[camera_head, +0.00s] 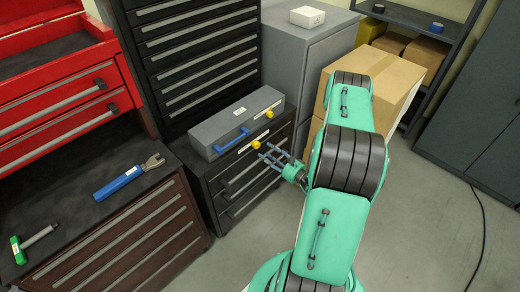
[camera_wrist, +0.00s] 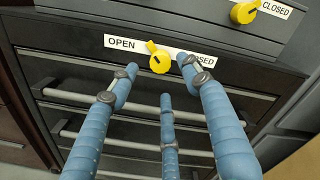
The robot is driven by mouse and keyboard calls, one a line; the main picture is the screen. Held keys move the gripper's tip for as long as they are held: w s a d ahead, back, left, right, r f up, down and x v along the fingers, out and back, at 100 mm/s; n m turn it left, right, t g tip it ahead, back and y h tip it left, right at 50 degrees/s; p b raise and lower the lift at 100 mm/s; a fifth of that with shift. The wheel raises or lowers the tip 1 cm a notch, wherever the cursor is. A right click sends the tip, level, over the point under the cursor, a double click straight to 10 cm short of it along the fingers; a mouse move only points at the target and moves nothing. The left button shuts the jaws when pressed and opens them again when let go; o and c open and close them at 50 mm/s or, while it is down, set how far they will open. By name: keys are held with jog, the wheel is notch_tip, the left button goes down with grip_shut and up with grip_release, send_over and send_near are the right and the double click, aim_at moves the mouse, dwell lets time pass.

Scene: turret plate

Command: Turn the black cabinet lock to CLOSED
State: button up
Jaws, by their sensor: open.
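The black cabinet (camera_head: 232,172) stands at the centre of the head view. Its lock, a yellow knob (camera_head: 256,144), sits on the cabinet's top front edge. In the wrist view the lock (camera_wrist: 159,63) lies on a white strip between the words OPEN and CLOSED; its pointer tips up and left, toward OPEN. CLOSED is partly hidden by a finger. My gripper (camera_head: 272,158) is in front of the lock, fingers spread and empty. In the wrist view its blue fingers (camera_wrist: 158,76) lie on both sides of and below the knob; contact cannot be told.
A grey case (camera_head: 225,122) with a blue handle sits on the black cabinet and has a similar yellow knob (camera_head: 269,114), labelled CLOSED on its right. Bar handles (camera_wrist: 70,95) cross the drawers below the lock. A cardboard box (camera_head: 398,85) stands behind my arm.

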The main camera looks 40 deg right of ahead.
aim_at(258, 146)
jog(key=shift+w+b, duration=0.4)
jog(key=shift+w, duration=2.4)
jog(key=c, duration=1.1)
jog(key=shift+c, duration=0.2)
